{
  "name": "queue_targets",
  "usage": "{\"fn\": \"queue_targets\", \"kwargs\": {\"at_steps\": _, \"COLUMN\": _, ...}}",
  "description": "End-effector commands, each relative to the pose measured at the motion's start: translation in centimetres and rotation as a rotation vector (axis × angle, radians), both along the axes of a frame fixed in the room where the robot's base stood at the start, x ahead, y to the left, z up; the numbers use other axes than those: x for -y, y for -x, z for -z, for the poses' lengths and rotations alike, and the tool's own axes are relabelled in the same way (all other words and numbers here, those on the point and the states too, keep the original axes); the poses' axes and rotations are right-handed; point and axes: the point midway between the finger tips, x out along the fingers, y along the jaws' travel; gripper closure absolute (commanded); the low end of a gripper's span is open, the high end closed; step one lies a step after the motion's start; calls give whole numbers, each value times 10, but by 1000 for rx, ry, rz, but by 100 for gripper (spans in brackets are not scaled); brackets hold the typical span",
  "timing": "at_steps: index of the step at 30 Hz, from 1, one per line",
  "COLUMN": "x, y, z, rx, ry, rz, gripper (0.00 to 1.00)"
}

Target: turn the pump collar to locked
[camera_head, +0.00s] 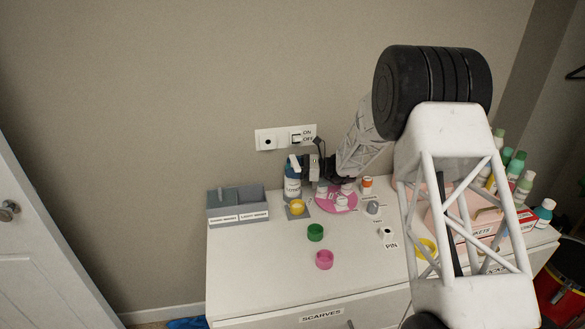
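The pump bottle (292,187) is blue with a pale label and stands upright near the back of the white dresser, close to the wall. Its white pump head (294,163) is at the top. The collar is too small to read, so I cannot tell whether it is locked. My gripper (311,167) is dark and sits just right of the pump head, at about its height. It looks very close to the bottle, but I cannot tell whether it touches. Its fingers are too small and overlapped to tell whether they are open or shut.
A grey two-bin organiser (237,206) stands left of the bottle. A pink round tray (334,207) with small jars lies below my gripper. Green (315,232) and pink (324,260) cups stand in front. Several bottles (513,168) crowd the right. The dresser's front left is clear.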

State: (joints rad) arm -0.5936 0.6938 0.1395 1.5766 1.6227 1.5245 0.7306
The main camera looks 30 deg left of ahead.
Motion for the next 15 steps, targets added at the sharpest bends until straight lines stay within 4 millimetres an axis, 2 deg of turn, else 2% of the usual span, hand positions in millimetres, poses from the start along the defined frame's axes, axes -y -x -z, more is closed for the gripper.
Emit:
{"fn": "queue_targets", "kwargs": {"at_steps": 1, "x": 0, "y": 0, "z": 0, "rx": 0, "ry": 0, "rz": 0, "gripper": 42}}
{"fn": "queue_targets", "kwargs": {"at_steps": 10, "x": 0, "y": 0, "z": 0, "rx": 0, "ry": 0, "rz": 0, "gripper": 87}}
{"fn": "queue_targets", "kwargs": {"at_steps": 15, "x": 0, "y": 0, "z": 0, "rx": 1, "ry": -1, "rz": -18, "gripper": 87}}
